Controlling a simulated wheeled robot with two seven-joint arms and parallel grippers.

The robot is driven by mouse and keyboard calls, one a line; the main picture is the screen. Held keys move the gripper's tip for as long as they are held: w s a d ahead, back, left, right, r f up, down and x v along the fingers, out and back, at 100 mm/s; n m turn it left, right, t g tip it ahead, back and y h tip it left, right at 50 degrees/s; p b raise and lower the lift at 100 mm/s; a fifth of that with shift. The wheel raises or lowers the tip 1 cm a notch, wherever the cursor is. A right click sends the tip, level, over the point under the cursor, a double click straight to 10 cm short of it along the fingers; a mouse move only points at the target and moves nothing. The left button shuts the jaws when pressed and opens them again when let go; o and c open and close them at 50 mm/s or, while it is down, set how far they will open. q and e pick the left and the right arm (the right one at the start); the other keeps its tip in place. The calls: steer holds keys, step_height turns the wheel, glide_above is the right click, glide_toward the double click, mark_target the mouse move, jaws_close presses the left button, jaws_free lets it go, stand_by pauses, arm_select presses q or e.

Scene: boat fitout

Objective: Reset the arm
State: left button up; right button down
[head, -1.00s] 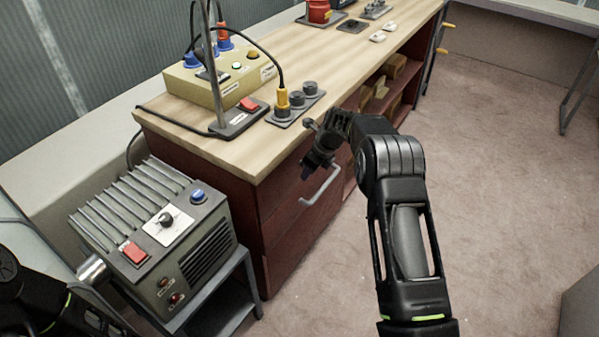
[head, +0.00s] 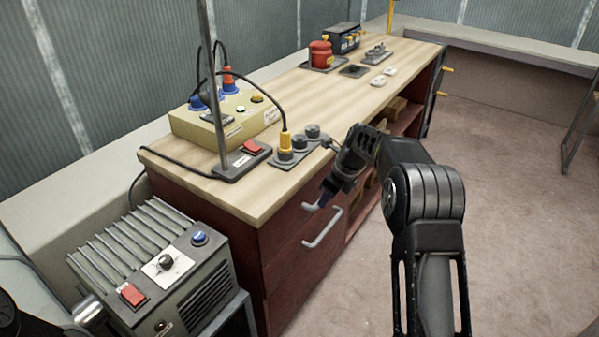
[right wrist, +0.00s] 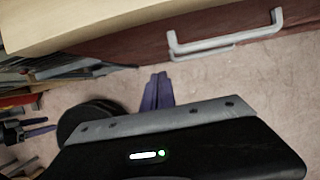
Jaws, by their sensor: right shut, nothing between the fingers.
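My right arm (head: 425,215) reaches in from the lower right of the head view, bent at the elbow. My right gripper (head: 324,199) hangs beside the front of the wooden-topped workbench (head: 300,112), near the drawer handle (head: 323,230). In the right wrist view its dark purple fingers (right wrist: 157,92) are together and hold nothing, with carpet behind them. The drawer handle also shows there (right wrist: 225,38), apart from the fingers. My left gripper is not in view; only a dark piece of my left side shows at the lower left.
A grey finned box (head: 160,270) with a red switch stands at the front left. On the bench are a yellow control box (head: 235,118), a red-switch base (head: 240,160) with a pole, and a yellow plug (head: 286,141) in a socket strip.

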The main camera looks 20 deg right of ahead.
step_height(320, 180, down, 8)
steer(key=n+t+h, duration=0.1)
steer(key=n+t, duration=0.1)
steer(key=n, duration=0.8)
steer(key=s+a+f+n+g, duration=0.1)
steer(key=s+a+f+n, duration=0.85)
steer(key=f, duration=0.25)
steer(key=s+a+f+n+g+y, duration=0.1)
steer(key=s+a+n, duration=0.1)
steer(key=s+a, duration=0.3)
steer(key=s+a+f+n+g+y, duration=0.1)
steer(key=s+a, duration=0.5)
steer(key=s, duration=0.8)
steer(key=s+a+f+n+g, duration=0.1)
steer(key=s+a+f+n, duration=0.2)
steer(key=s+a, duration=0.3)
steer(key=s+n, duration=0.1)
steer(key=s, duration=0.3)
steer(key=shift+s+f+n+g+y, duration=0.2)
steer(key=shift+n+g+y, duration=0.1)
steer(key=shift+n+y, duration=0.1)
steer(key=shift+w+a, duration=0.1)
